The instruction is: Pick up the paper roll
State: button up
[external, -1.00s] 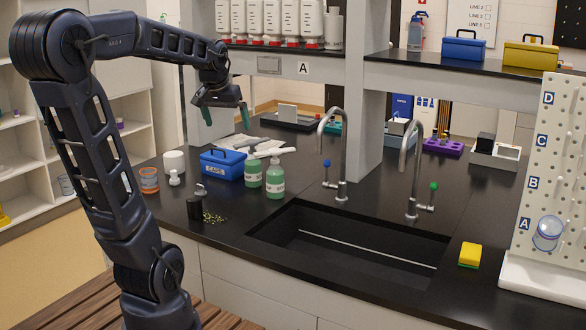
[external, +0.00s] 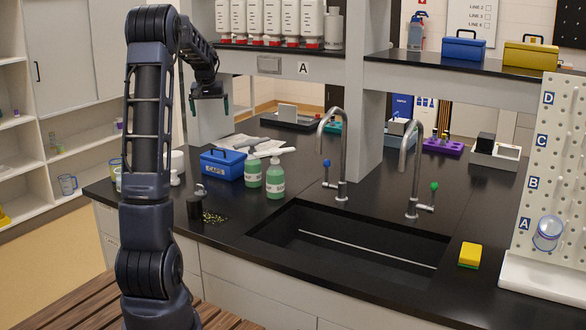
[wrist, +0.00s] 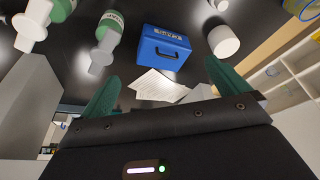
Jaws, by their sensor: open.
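The paper roll is most likely the white cylinder (external: 179,160) at the back left of the black counter, left of the blue box. My arm partly covers it in the external view. In the wrist view a white cylinder (wrist: 224,43) lies right of the blue box, beyond the right fingertip. My gripper (external: 211,105) is open and empty, with green fingers, raised above the counter. Its fingers also show in the wrist view (wrist: 160,75), apart, with nothing held between them.
Two taps (external: 341,150) rise behind the sink (external: 350,240). A shelf (external: 290,49) hangs above.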

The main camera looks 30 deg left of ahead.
jog(key=w+a+f+n, duration=0.1)
jog(key=w+a+f, duration=0.1)
jog(key=a+f, duration=0.3)
jog(key=w+a+f, duration=0.2)
jog(key=a+f, duration=0.1)
jog(key=a, duration=0.5)
jog(key=n+g, duration=0.1)
jog(key=n, duration=0.1)
send_over(174, 161)
jog(key=w+a, duration=0.1)
jog(key=w, duration=0.1)
jog(key=shift+y, duration=0.3)
jog(key=f, duration=1)
jog(key=shift+s+a+f, duration=0.1)
jog(key=shift+s+a, duration=0.1)
jog(key=x, duration=1)
jog(key=shift+s+f, duration=0.15)
jog(key=shift+f, duration=0.25)
jog(key=c, duration=1)
